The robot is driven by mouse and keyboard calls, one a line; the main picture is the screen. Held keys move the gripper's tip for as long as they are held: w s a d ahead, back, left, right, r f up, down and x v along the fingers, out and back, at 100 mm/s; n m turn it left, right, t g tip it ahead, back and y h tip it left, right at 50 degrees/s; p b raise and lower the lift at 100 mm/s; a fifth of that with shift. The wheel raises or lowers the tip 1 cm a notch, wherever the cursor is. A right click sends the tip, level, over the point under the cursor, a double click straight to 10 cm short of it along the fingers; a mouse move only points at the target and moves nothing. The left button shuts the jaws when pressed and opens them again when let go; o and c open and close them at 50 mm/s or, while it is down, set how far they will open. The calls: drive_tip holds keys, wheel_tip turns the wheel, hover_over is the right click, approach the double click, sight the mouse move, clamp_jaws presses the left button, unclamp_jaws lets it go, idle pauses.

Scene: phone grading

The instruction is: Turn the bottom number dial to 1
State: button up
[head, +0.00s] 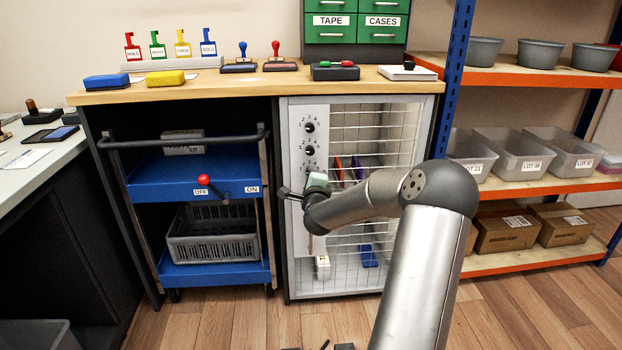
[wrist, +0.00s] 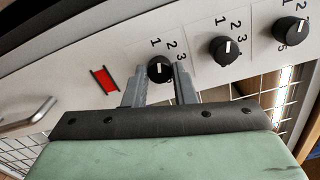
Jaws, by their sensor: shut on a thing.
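The bottom number dial (wrist: 160,70) is a round black knob with a white pointer mark, with the numbers 1, 2 and 3 printed beside it. In the wrist view my gripper (wrist: 159,76) has one finger on each side of the dial and is shut on it. The white mark looks turned toward the 1 side, but the exact reading is hard to tell. In the head view my gripper and wrist cover the bottom dial on the grey panel (head: 308,113).
Two similar dials, the middle (head: 310,151) and the top (head: 310,128), sit above on the panel. A red rectangle (wrist: 104,80) and a metal handle (wrist: 28,115) are on the panel. A wire-mesh cage door (head: 400,130) stands to the right; a blue cart (head: 170,181) stands left.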

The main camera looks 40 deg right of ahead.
drive_tip(key=shift+n, duration=0.5)
drive_tip(key=o, duration=1)
drive_tip(key=shift+d, duration=0.1)
drive_tip(key=shift+s, duration=0.1)
drive_tip(key=p+v, duration=0.4)
drive_tip(key=v, duration=1.3)
drive_tip(key=shift+s, duration=0.1)
